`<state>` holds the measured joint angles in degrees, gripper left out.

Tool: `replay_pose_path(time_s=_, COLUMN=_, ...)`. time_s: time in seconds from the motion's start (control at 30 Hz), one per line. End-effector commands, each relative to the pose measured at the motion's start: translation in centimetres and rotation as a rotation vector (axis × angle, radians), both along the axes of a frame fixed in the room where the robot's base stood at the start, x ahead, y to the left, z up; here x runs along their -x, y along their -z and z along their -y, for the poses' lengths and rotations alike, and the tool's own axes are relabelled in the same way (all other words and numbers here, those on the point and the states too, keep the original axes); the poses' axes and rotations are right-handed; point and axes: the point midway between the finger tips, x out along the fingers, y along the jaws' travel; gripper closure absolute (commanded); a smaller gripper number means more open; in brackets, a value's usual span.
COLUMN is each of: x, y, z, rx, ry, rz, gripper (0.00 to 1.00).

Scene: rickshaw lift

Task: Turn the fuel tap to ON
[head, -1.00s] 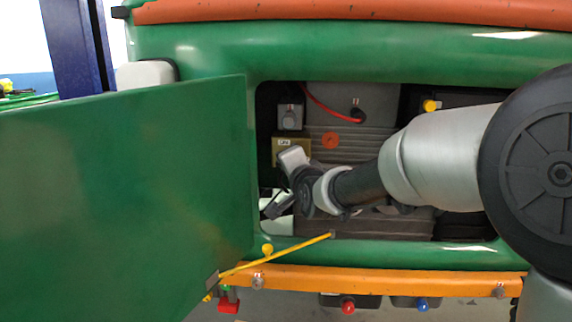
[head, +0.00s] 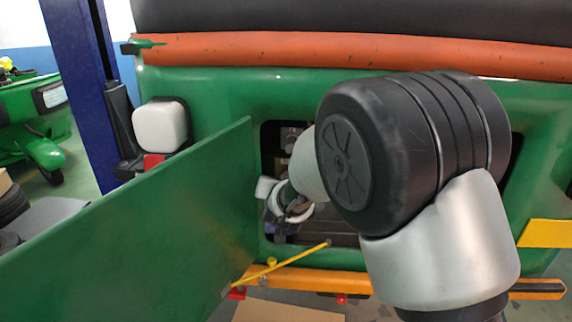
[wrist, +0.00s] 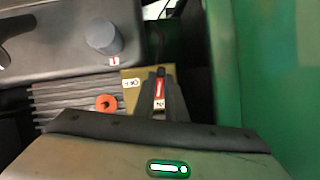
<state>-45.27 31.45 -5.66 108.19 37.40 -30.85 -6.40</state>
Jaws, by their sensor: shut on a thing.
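The fuel tap is set on a brass-yellow plate (wrist: 128,74), which shows in the wrist view beneath my fingers. Its red-marked lever (wrist: 159,87) lies between the dark fingers of my gripper (wrist: 160,92). A small white label sits on the plate left of the fingers, and another shows between them; their lettering is too small to read surely. My gripper is shut on the lever. In the head view, my gripper (head: 272,205) reaches into the open bay of the green rickshaw body, and my arm hides the tap and most of the bay.
An open green door panel (head: 130,235) stands left of my gripper, with a yellow stay rod (head: 285,264) below. The door also shows at right in the wrist view (wrist: 280,70). Near the plate are a grey knob (wrist: 103,37) and an orange round cap (wrist: 107,103).

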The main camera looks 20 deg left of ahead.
Motion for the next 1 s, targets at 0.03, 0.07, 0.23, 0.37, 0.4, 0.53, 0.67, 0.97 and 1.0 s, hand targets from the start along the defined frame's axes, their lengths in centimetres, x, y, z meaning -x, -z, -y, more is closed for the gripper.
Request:
replay_pose_path(time_s=0.03, x=0.01, y=-0.7, z=-0.14, rx=0.026, ry=-0.001, rz=0.008, gripper=1.0)
replay_pose_path(time_s=0.07, x=-0.01, y=-0.64, z=-0.1, rx=0.041, ry=0.0, rz=0.011, gripper=1.0)
replay_pose_path(time_s=0.23, x=-0.02, y=-0.43, z=-0.14, rx=0.1, ry=0.0, rz=0.027, gripper=1.0)
replay_pose_path(time_s=0.37, x=-0.05, y=-0.27, z=-0.12, rx=0.126, ry=0.001, rz=0.033, gripper=1.0)
replay_pose_path(time_s=0.4, x=-0.06, y=-0.22, z=-0.12, rx=0.13, ry=0.0, rz=0.035, gripper=1.0)
replay_pose_path(time_s=0.53, x=-0.07, y=-0.15, z=-0.14, rx=0.137, ry=0.0, rz=0.037, gripper=1.0)
replay_pose_path(time_s=0.67, x=-0.09, y=-0.13, z=-0.14, rx=0.137, ry=0.001, rz=0.038, gripper=1.0)
replay_pose_path(time_s=0.97, x=-0.08, y=-0.13, z=-0.13, rx=0.136, ry=0.001, rz=0.038, gripper=0.71)
replay_pose_path(time_s=1.0, x=-0.07, y=-0.11, z=-0.13, rx=0.136, ry=0.001, rz=0.037, gripper=0.7)
